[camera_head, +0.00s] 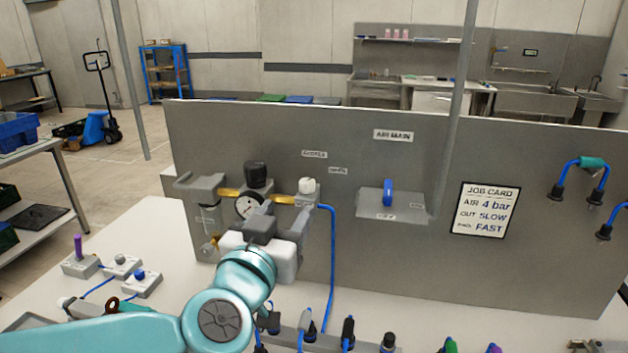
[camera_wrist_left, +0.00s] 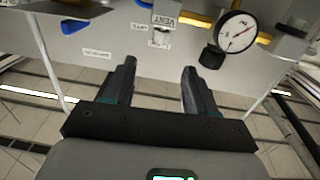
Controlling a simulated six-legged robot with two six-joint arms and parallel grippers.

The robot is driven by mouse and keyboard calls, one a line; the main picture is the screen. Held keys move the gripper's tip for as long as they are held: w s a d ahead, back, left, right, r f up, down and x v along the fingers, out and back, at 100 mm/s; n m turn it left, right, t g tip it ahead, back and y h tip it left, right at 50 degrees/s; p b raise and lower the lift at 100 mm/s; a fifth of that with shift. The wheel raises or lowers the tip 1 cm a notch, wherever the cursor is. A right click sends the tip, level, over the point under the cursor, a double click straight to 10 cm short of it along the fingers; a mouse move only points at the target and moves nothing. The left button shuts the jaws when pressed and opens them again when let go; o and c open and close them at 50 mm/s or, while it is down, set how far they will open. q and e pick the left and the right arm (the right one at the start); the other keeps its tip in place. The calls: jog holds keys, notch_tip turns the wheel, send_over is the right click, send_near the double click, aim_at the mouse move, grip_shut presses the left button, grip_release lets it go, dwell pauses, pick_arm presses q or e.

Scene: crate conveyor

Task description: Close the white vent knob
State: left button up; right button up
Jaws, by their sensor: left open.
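The white vent knob (camera_head: 306,185) sits on top of a grey block at the right end of the brass air line. In the left wrist view, which shows the panel upside down, the small white knob (camera_wrist_left: 160,39) is by the VENT label, beyond the gap between my fingertips. My left gripper (camera_head: 268,222) is below and left of the knob, in front of the panel. Its two fingers (camera_wrist_left: 160,68) are open, apart and empty, with no visible contact with the knob. My right gripper is not in view.
A pressure gauge (camera_head: 248,206) and a black knob (camera_head: 255,174) stand left of the vent knob. A blue hose (camera_head: 333,265) runs down from its block. A blue valve handle (camera_head: 388,192) is farther right. Plugs and fittings stand on the bench below.

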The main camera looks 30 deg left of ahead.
aim_at(310, 179)
pick_arm(q)
jog(key=x, duration=1.4)
jog(key=shift+w+f, duration=0.1)
jog(key=shift+f, duration=0.05)
jog(key=c, duration=0.9)
jog(key=n+y+p, duration=0.1)
jog(key=n+g+y+p, duration=0.1)
jog(key=p, duration=0.1)
jog(key=y+p, duration=0.2)
jog(key=shift+a+r+n, duration=0.1)
jog(key=shift+r+n, duration=0.2)
jog(key=shift+n, duration=0.1)
jog(key=shift+c, duration=0.2)
jog(key=n+g+y+p, duration=0.1)
jog(key=y+p, duration=0.1)
jog(key=shift+a+n+g+y, duration=0.2)
jog(key=shift+n+g+y, duration=0.1)
jog(key=shift+n+g, duration=0.1)
jog(key=shift+a+f+n+g+y+p, duration=0.15)
jog(key=shift+n+g+y+p, duration=0.25)
jog(key=shift+n+g+y, duration=0.35)
jog(key=shift+s, duration=0.25)
